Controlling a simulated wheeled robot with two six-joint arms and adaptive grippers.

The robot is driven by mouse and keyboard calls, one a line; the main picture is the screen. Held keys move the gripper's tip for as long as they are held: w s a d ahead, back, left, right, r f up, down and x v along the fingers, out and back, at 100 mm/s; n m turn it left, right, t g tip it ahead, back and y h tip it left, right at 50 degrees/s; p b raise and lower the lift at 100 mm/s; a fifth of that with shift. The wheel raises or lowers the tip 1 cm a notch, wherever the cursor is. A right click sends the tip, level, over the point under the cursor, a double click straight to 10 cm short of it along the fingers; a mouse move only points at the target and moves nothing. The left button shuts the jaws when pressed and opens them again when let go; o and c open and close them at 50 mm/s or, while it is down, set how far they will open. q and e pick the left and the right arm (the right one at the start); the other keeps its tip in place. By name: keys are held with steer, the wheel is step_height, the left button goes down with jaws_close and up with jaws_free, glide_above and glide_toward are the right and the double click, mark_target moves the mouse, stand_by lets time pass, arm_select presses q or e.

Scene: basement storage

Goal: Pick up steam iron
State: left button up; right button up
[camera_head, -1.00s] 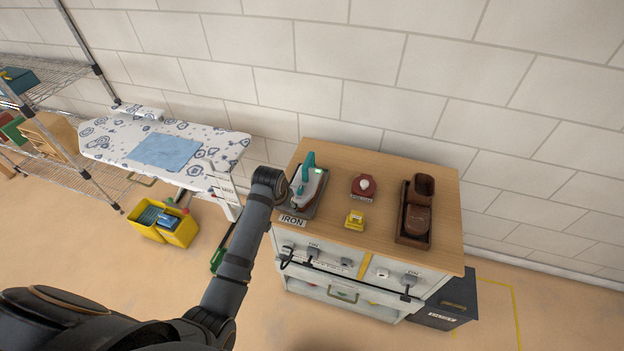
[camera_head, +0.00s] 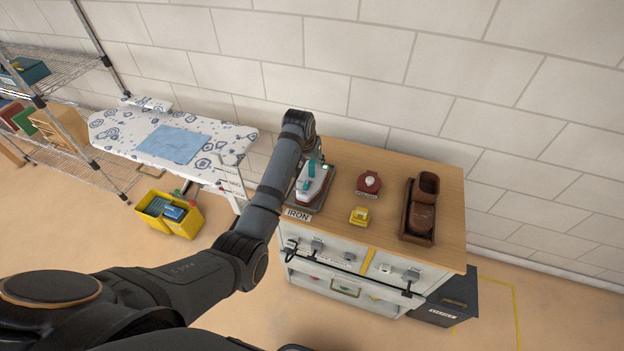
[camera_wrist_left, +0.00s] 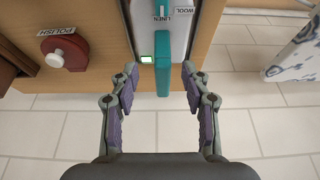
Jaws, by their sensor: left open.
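The steam iron (camera_head: 312,188), white with a teal handle, stands on a dark rest marked IRON at the left end of the wooden cabinet top. My left gripper (camera_head: 317,157) is at the iron's back end, and my arm partly hides the handle. In the left wrist view, the open fingers of my left gripper (camera_wrist_left: 160,75) stand on both sides of the teal handle (camera_wrist_left: 163,70) of the iron, with gaps on each side. A small green light and the words WOOL and LINEN show there. My right gripper is not in view.
A red polish tin (camera_head: 368,183), a yellow item (camera_head: 359,216) and a brown shoe in a tray (camera_head: 409,237) stand right of the iron. An ironing board (camera_head: 115,140) is at left. The wall (camera_head: 440,90) rises close behind the cabinet.

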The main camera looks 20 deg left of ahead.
mark_target(311, 162)
arm_select(q)
steer(key=shift+p+x, duration=0.35)
steer(key=shift+x, duration=2.3)
steer(key=shift+a, duration=0.2)
steer(key=shift+r, duration=0.1)
steer(key=shift+c, duration=0.4)
steer(key=shift+c, duration=1.2)
jaws_close()
steer(key=shift+w+r, duration=0.1)
steer(key=shift+w, duration=0.05)
